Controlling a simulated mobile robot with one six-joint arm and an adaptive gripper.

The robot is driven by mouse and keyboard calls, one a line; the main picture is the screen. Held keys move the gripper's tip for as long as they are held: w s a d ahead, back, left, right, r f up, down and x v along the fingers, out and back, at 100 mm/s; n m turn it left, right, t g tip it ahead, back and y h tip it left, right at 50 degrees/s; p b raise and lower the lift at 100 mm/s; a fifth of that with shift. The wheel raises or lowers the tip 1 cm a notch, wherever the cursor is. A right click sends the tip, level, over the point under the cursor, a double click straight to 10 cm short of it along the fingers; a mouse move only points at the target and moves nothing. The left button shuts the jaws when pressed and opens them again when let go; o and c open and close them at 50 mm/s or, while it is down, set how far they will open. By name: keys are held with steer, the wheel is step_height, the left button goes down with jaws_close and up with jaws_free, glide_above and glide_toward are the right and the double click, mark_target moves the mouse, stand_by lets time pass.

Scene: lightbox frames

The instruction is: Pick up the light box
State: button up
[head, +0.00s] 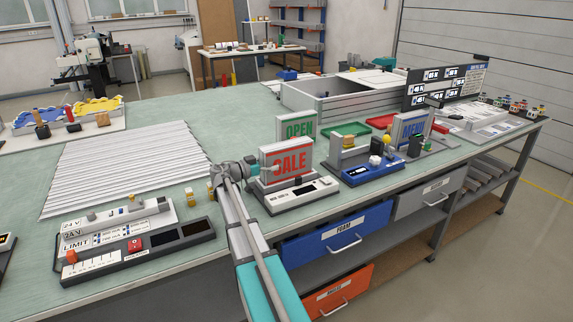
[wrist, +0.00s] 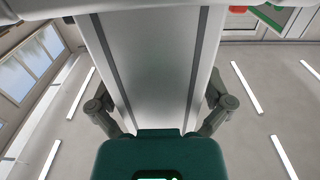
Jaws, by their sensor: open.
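My gripper (head: 252,167) is at the SALE box's left side. Contact cannot be told.
The green bench (head: 160,110) holds a corrugated sheet (head: 125,165) and a control unit (head: 135,243) at left. A blue device (head: 371,170) sits close right of the SALE box. Blue (head: 338,232) and orange (head: 337,293) drawers are below.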

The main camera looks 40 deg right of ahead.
steer(key=shift+c, duration=0.3)
steer(key=c, duration=1.2)
steer(key=shift+r, duration=0.25)
steer(key=shift+d+r+p, duration=0.1)
steer(key=shift+r+p, duration=0.85)
steer(key=shift+p, duration=0.25)
steer(key=s+r+p, duration=1)
steer(key=s, duration=0.4)
steer(key=shift+a+r+p, duration=0.35)
